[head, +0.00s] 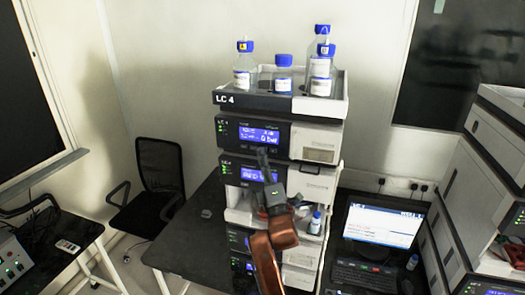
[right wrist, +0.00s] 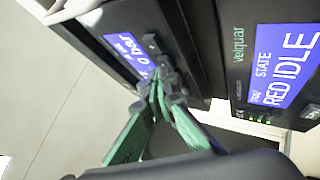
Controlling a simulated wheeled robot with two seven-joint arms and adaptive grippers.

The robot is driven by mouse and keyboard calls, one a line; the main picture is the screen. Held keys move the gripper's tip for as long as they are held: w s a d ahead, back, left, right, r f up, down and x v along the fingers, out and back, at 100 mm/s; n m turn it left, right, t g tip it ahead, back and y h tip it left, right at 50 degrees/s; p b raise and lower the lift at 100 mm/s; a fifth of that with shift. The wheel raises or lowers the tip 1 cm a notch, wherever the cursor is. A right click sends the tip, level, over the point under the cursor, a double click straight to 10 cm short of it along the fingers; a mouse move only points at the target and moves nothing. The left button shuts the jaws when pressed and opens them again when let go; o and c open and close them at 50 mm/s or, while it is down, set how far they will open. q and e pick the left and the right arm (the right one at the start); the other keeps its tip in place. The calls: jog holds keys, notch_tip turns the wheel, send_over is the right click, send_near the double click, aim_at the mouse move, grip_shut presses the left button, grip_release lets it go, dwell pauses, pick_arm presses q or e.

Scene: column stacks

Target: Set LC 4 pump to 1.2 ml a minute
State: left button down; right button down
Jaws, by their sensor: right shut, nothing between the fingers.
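The LC 4 stack carries its name on the top tray front (head: 240,99). Its upper module, the pump (head: 226,132), has a lit blue screen (head: 258,135) reading 0 bar; its other text is too small to read. My right gripper (head: 263,157) is shut and empty, its tips at the pump's front just below the screen. In the right wrist view the green fingers (right wrist: 160,88) meet at the dark buttons beside the 0 bar screen (right wrist: 130,52), partly hiding them. Whether they touch a button I cannot tell. My left gripper is not in view.
Below the pump is a module with a blue screen (right wrist: 283,62) reading STATE and RED IDLE. Capped bottles (head: 283,74) stand in the top tray. A black chair (head: 160,165) is to the left.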

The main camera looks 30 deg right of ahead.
jog(key=shift+s+a, duration=0.45)
jog(key=shift+a, duration=0.05)
jog(key=shift+s+a+p, duration=0.35)
jog(key=shift+s+a, duration=1.3)
jog(key=shift+a, duration=0.25)
